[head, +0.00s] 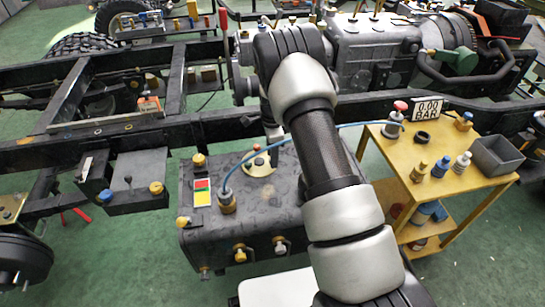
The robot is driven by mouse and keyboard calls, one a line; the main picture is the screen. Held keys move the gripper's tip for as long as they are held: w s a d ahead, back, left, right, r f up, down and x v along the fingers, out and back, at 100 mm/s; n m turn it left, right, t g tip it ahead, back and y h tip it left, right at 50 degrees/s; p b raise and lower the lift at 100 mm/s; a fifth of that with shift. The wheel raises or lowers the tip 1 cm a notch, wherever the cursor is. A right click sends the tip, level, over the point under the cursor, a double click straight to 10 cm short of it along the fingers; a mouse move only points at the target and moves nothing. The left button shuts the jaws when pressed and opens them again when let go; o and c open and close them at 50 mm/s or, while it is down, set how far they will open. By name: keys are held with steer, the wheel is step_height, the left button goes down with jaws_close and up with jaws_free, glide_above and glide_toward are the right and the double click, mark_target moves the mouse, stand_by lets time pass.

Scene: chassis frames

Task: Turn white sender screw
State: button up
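The sender (260,165) is a pale round plate on top of the dark fuel tank (200,232), left of my arm. Small coloured spots show around its rim, but I cannot single out the white screw at this size. My gripper (273,160) points down at the right side of the sender, just above or touching it; I cannot tell which. My arm hides part of the tank top. The fingers are too small and dark to show whether they are open or shut.
A blue hose runs from a brass fitting (227,200) past the sender to the yellow trolley (400,155), which holds bottles, a grey bin (497,157) and a gauge display (429,108). Black chassis rails (225,122) and the engine (375,55) lie behind.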

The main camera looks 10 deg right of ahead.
steer(key=shift+f, duration=0.25)
jaws_close()
